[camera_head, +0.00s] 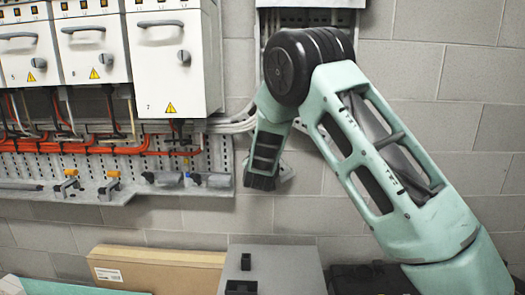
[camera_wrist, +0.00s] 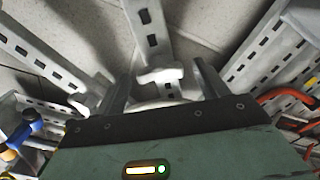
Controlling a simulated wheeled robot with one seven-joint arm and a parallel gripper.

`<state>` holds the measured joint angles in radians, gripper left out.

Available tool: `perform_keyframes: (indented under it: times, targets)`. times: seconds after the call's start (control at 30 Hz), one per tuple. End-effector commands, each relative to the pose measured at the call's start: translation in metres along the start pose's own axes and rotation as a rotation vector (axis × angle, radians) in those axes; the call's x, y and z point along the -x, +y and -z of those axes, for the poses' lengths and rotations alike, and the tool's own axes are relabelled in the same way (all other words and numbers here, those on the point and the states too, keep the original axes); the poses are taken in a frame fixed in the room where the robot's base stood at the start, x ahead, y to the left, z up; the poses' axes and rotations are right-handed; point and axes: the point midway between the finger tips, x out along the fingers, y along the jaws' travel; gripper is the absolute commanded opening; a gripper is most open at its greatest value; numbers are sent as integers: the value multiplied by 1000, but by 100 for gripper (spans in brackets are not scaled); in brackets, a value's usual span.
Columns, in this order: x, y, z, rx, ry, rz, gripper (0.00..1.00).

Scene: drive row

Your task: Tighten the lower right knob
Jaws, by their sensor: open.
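A pale wing-shaped knob (camera_wrist: 160,75) shows in the wrist view, on a slotted metal strut. It lies between the two fingers of my gripper (camera_wrist: 161,82), which are spread apart on either side of it. I cannot tell whether either finger touches it. A second pale knob-like piece (camera_wrist: 79,104) is further left in that view. In the head view my gripper (camera_head: 262,181) points down in front of the block wall, right of the slotted rail. There the arm and gripper hide the knob.
White drive units (camera_head: 174,65) hang upper left, with orange cables (camera_head: 105,149) below. A slotted rail (camera_head: 215,165) bears several clamps, including an orange-topped one (camera_head: 113,174). A cardboard box (camera_head: 155,270) and a grey box (camera_head: 285,265) stand below. Blank wall lies to the right.

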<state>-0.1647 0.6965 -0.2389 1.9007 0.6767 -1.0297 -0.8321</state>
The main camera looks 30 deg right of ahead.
Motion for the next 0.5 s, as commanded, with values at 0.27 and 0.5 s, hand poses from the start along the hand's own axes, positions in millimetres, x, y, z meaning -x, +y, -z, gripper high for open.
perform_keyframes:
  times: [0.27, 0.5]
  targets:
    - [0, 0, 0, 0, 0, 0, 28]
    - [0, 0, 0, -11, 0, 0, 28]
